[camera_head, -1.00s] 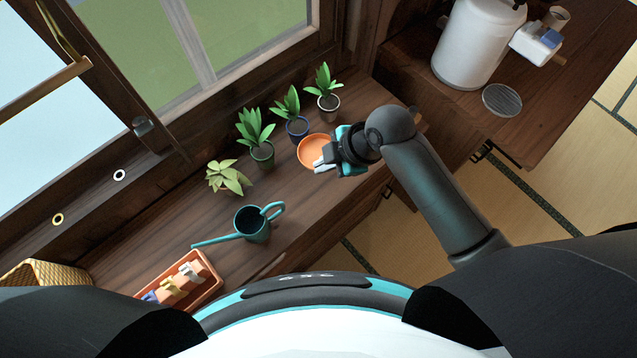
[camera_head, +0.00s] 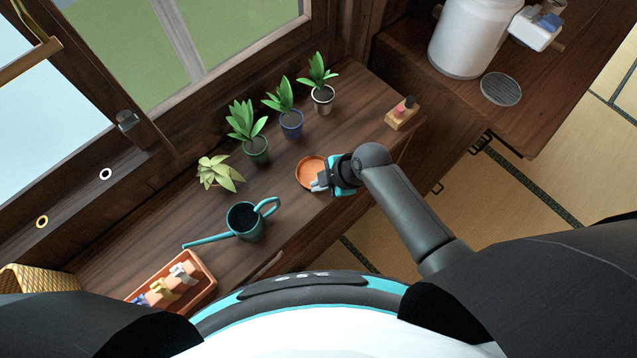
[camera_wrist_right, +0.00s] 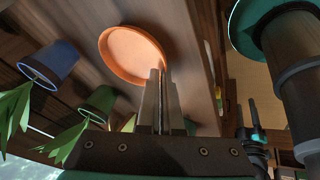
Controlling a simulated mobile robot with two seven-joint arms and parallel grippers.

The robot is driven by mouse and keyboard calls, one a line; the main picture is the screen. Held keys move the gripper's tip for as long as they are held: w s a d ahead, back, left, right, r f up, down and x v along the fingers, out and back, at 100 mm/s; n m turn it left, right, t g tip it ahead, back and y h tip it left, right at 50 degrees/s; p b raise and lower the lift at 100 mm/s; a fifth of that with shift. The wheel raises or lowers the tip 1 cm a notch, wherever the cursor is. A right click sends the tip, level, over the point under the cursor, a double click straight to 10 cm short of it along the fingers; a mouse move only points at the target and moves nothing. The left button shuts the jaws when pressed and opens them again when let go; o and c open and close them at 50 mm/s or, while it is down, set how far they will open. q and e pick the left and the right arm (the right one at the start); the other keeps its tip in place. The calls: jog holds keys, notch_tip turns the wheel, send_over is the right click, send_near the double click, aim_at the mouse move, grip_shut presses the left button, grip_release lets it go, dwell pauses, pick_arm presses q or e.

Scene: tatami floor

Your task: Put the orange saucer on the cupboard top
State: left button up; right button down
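The orange saucer (camera_head: 310,172) is a shallow round dish over the long wooden top (camera_head: 345,100) that carries the plants. My right gripper (camera_head: 322,183) is at its right edge. In the right wrist view, the fingers (camera_wrist_right: 160,80) are close together on the rim of the saucer (camera_wrist_right: 130,52), gripping it. I cannot tell how far the saucer is above the wood. A second wooden top (camera_head: 500,115) is at the upper right; I cannot tell which top is the cupboard's. My left gripper is out of view.
Several potted plants (camera_head: 257,150) line the window side. A teal watering can (camera_head: 245,222) and an orange tray (camera_head: 207,283) stand to the lower left. A small wooden block with bottles (camera_head: 401,115) is at the right end. A white canister (camera_head: 475,38) and grey round dish (camera_head: 500,89) are upper right.

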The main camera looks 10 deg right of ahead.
jog(key=c, duration=1.3)
grip_release()
jog(key=shift+r, duration=0.1)
jog(key=p+v, duration=0.3)
jog(key=v, duration=0.9)
jog(key=s+d+f+m+h, duration=0.25)
jog(key=d+f+m, duration=0.2)
jog(key=f, duration=0.35)
jog(key=s+d+f+m+h, duration=0.1)
jog(key=s+d+f+m, duration=0.3)
jog(key=f, duration=0.5)
jog(key=s+f+m, duration=0.3)
jog(key=s, duration=0.4)
jog(key=s+d+f+m+g+h, duration=0.1)
jog(key=s+f+m, duration=0.1)
jog(key=s+f, duration=0.2)
jog(key=s+f+m, duration=0.3)
jog(key=s, duration=0.6)
jog(key=shift+s+d+f+m+g+h, duration=0.25)
jog(key=shift+s+f+m+g, duration=0.05)
jog(key=shift+m, duration=0.05)
